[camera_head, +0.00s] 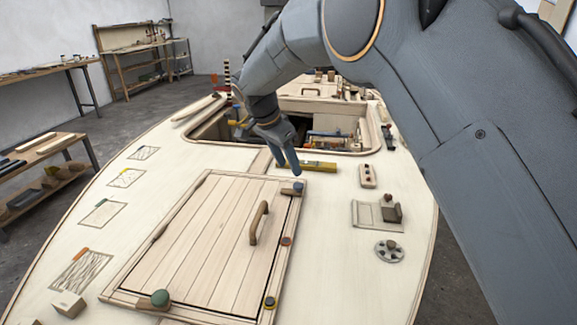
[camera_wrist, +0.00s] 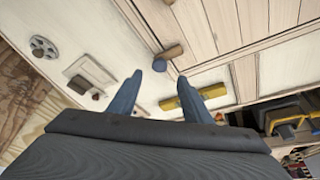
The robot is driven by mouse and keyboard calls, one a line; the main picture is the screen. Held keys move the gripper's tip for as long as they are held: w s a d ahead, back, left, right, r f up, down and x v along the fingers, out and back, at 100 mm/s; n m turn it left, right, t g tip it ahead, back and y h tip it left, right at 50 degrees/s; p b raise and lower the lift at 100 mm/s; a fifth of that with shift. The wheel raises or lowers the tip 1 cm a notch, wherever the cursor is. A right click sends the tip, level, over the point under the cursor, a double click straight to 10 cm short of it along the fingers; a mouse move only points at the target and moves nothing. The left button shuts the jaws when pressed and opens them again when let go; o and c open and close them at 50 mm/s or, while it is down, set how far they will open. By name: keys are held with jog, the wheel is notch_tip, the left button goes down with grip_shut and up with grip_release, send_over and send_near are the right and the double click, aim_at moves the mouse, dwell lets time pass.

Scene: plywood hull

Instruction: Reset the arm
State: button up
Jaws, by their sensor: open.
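My gripper (camera_head: 288,168) hangs at the end of my arm, pointing down over the deck between the closed hatch lid and the open cockpit well. It also shows in the wrist view (camera_wrist: 158,82), its two fingers spread with nothing between them. A yellow bar (camera_head: 318,166) lies on the deck just right of the fingers. I cannot tell the exact height of the fingertips above the deck.
The hatch lid (camera_head: 205,235) has a wooden handle (camera_head: 259,223) and turn knobs at its edges. The open well (camera_head: 215,124) holds several items. A round vent (camera_head: 389,251) and a small latch plate (camera_head: 368,216) sit on the right deck. Workbenches stand at left.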

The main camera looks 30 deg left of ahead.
jog(key=shift+d, duration=0.15)
jog(key=s+d+f+n+g, duration=0.1)
jog(key=d+n+g, duration=0.2)
jog(key=d, duration=3.1)
jog(key=s+d+f, duration=0.2)
jog(key=s+d, duration=0.8)
jog(key=s+d+f+n+y, duration=0.1)
jog(key=s+d+f, duration=0.1)
jog(key=s+d, duration=0.8)
jog(key=shift+s+g+y, duration=0.3)
jog(key=shift+s+g, duration=0.1)
jog(key=shift+s+f, duration=0.1)
jog(key=shift+s, duration=0.05)
jog(key=shift+c, duration=0.6)
